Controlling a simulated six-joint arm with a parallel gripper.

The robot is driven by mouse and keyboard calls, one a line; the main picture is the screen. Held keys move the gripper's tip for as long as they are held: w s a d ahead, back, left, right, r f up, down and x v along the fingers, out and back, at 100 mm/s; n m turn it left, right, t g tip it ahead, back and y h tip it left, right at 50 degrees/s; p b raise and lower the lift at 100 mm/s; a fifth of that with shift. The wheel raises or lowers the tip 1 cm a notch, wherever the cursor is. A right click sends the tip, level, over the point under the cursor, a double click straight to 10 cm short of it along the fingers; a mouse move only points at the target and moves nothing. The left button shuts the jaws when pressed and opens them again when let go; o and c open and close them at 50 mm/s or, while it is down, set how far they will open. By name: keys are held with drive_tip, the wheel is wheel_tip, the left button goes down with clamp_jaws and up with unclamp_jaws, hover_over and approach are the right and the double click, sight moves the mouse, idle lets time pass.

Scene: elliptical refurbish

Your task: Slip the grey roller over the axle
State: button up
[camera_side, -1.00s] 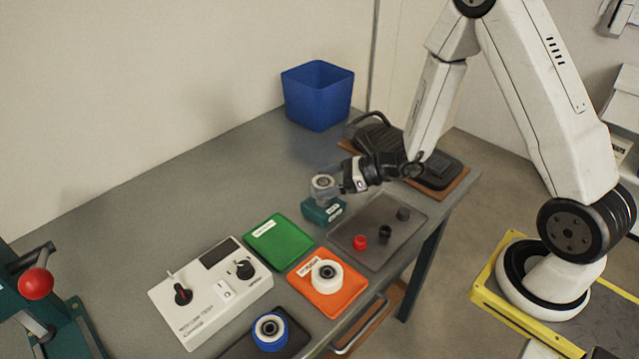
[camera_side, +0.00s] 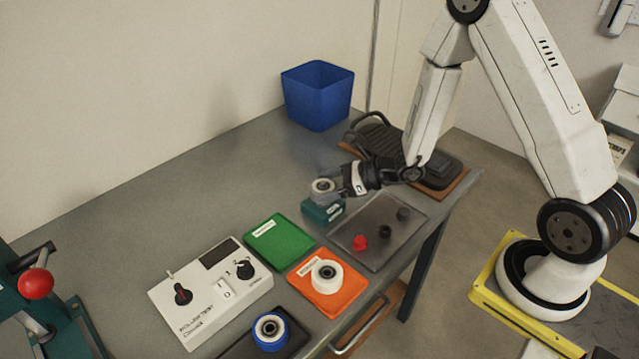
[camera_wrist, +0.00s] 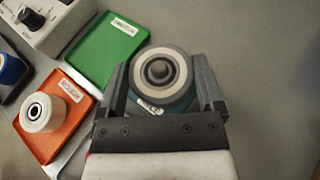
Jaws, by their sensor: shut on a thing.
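The grey roller (camera_side: 323,187) is held between the two fingers of my gripper (camera_side: 337,186), with its flat face up. In the wrist view the roller (camera_wrist: 180,72) is a pale grey disc with a darker rim. A round dark pin end, the axle (camera_wrist: 158,71), shows in the middle of its bore. The teal block (camera_side: 322,212) with a white label is right under the roller on the table. The roller looks level and low over the block. The roller hides the axle's lower part, and I cannot tell whether it touches the block.
A green tray (camera_side: 279,242) and an orange tray (camera_side: 345,299) with a white roller (camera_side: 327,276) lie in front. A grey tray (camera_side: 380,245) holds red and dark caps. A control box (camera_side: 208,294), a blue-rimmed roller (camera_side: 269,331) and a blue bin (camera_side: 318,95) stand around.

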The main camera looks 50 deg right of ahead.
drive_tip(key=o, duration=1.1)
drive_tip(key=shift+d, duration=0.1)
drive_tip(key=shift+v, duration=5.45)
drive_tip(key=shift+s+a, duration=0.1)
drive_tip(key=shift+a, duration=0.1)
